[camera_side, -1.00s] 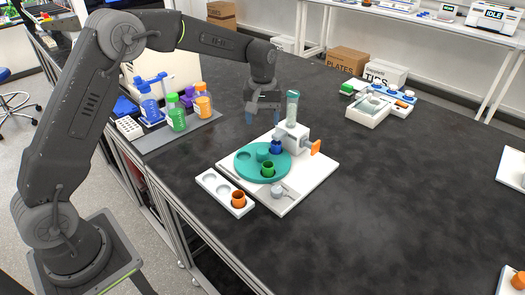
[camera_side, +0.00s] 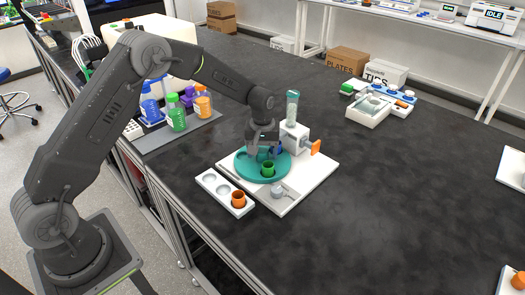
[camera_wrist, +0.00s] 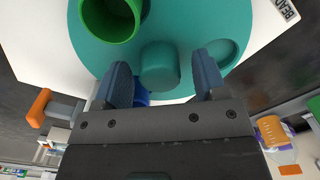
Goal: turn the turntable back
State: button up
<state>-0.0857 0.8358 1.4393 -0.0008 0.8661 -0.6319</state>
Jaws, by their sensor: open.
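The teal turntable (camera_side: 244,168) sits on a white base board (camera_side: 300,187); it also fills the upper part of the wrist view (camera_wrist: 90,45). A teal knob (camera_wrist: 160,66) stands up from its middle. A green cup (camera_side: 268,169) stands on the turntable, and shows at upper left in the wrist view (camera_wrist: 108,20). A blue cup (camera_side: 279,149) is partly hidden behind my gripper. My gripper (camera_side: 262,155) is low over the turntable, pointing down. In the wrist view its open fingers (camera_wrist: 160,82) stand on either side of the knob, with gaps showing.
A dispenser with a clear tube (camera_side: 292,107) and an orange handle (camera_side: 316,147) stands close behind the turntable. A white holder (camera_side: 211,186) with an orange cup (camera_side: 238,199) lies in front. Bottles (camera_side: 176,115) stand at left.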

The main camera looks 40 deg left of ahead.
jog(key=shift+c, duration=0.4)
grip_shut()
jog(key=shift+m, duration=5.8)
jog(key=shift+d+m, duration=0.1)
jog(key=shift+m, duration=6)
